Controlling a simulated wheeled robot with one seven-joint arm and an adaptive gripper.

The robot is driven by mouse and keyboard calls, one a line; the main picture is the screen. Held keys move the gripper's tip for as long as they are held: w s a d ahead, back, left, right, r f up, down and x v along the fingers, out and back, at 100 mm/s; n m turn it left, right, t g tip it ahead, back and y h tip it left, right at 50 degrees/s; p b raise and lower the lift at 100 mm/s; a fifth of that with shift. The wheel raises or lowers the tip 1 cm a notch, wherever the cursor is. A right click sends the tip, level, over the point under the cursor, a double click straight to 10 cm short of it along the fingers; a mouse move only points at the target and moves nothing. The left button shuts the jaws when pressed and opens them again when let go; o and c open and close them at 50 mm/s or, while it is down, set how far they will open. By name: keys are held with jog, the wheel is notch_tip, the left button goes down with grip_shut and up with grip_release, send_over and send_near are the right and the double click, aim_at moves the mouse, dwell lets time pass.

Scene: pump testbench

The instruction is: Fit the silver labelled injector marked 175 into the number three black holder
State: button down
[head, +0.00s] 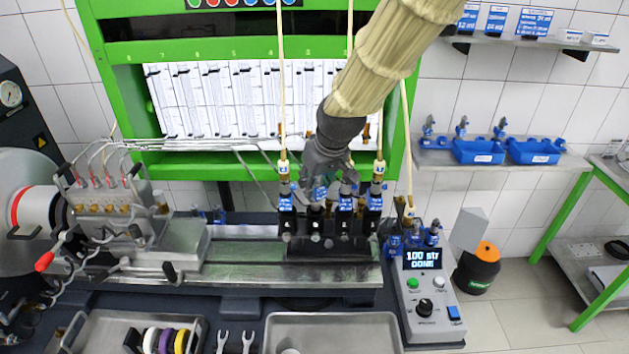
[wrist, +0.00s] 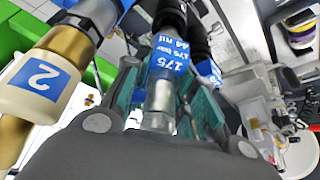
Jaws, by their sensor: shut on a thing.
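My gripper (head: 322,180) is over the row of black holders (head: 316,226) on the bench and hides part of it. In the wrist view its teal-lined fingers (wrist: 168,85) are shut around the injector (wrist: 160,102), which has a silver body and a blue label reading 175. The injector points away from the wrist, towards dark parts beyond the label. I cannot tell whether it sits in a holder or just above one. Blue-labelled injectors (head: 346,201) stand in holders beside my gripper. The holder numbers are too small to read.
A hose connector labelled 2 (wrist: 40,82) is close to my gripper's left in the wrist view. Hoses hang around the arm in the head view. A control box (head: 425,300) stands at the right, a metal tray (head: 333,320) in front. Blue bins (head: 478,152) are on the right shelf.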

aim_at(319, 178)
jog(key=shift+w+f, duration=0.1)
jog(key=shift+f, duration=0.95)
jog(key=shift+f, duration=0.6)
dwell(1.5)
jog(key=c, duration=1.4)
grip_release()
jog(key=shift+a, duration=0.1)
jog(key=shift+c, duration=0.2)
jog(key=shift+p+v, duration=2.8)
jog(key=shift+v, duration=1.95)
jog(key=shift+p+v, duration=0.45)
jog(key=shift+v, duration=0.35)
